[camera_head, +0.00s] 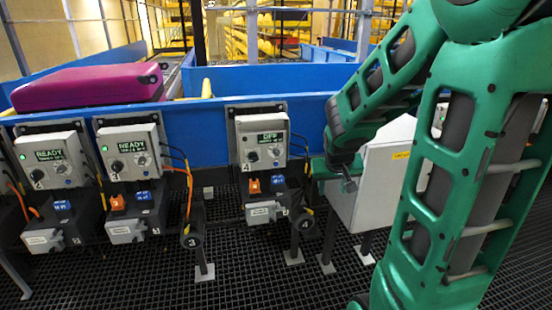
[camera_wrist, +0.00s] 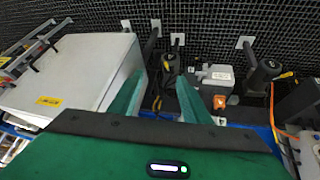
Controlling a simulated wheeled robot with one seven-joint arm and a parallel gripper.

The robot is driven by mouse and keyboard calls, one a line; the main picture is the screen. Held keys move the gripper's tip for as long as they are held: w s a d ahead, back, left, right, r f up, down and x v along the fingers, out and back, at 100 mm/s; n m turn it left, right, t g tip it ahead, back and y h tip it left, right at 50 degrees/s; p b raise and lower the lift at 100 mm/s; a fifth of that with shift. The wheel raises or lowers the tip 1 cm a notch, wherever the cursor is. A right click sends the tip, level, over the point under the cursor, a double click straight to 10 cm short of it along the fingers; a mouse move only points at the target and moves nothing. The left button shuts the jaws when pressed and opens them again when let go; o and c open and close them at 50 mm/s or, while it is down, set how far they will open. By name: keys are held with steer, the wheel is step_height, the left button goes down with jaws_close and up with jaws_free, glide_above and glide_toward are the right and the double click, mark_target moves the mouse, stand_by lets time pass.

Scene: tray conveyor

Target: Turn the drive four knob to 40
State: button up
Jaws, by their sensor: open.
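The drive four control box (camera_head: 260,138) is grey and hangs on the blue conveyor side, with a lit display that reads OFF. The drive four knob (camera_head: 252,156) is black, at the lower left of its face, above the number 4. A smaller knob (camera_head: 275,152) sits to its right. I cannot read the knob's setting. My gripper (camera_wrist: 160,82) is open and empty, its green fingers apart in the wrist view. In the head view it is right of the drive four box and apart from it, partly hidden by my arm. The knob does not show in the wrist view.
A white cabinet (camera_head: 372,182) stands close to my gripper, partly behind my arm. Below drive four are an orange switch (camera_head: 254,187) and a grey isolator (camera_head: 263,212). Two similar boxes reading READY (camera_head: 130,150) hang to the left. A magenta suitcase (camera_head: 88,86) lies on the conveyor.

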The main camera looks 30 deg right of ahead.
steer(key=w+d+f+n+t, duration=0.1)
steer(key=w+f+t, duration=0.1)
steer(key=w, duration=0.6)
steer(key=w+f+t, duration=0.2)
steer(key=w+f, duration=0.1)
steer(key=w, duration=0.4)
steer(key=m+t+h, duration=0.2)
steer(key=t, duration=0.7)
glide_toward(277, 155)
steer(key=x, duration=0.9)
steer(key=shift+w+r, duration=0.1)
steer(key=c, duration=1)
